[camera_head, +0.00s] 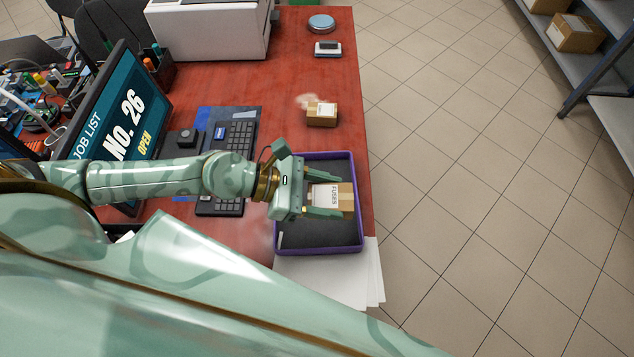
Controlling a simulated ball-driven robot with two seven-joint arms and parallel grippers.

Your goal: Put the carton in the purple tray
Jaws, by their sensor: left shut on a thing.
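The carton (345,196) is a small brown box with a white label reading "FUSES". My left gripper (330,197) is shut on it, with one finger on its far side and one on its near side. The carton is over or inside the purple tray (361,236), toward its right side. I cannot tell whether it touches the tray floor. The tray has a dark floor and lies near the right edge of the red table. My right gripper is out of view.
A second small brown box (322,114) sits on the red table (300,80) beyond the tray. White papers (330,279) lie by the tray's near side. A keyboard (236,142) and a monitor (115,120) stand to the left.

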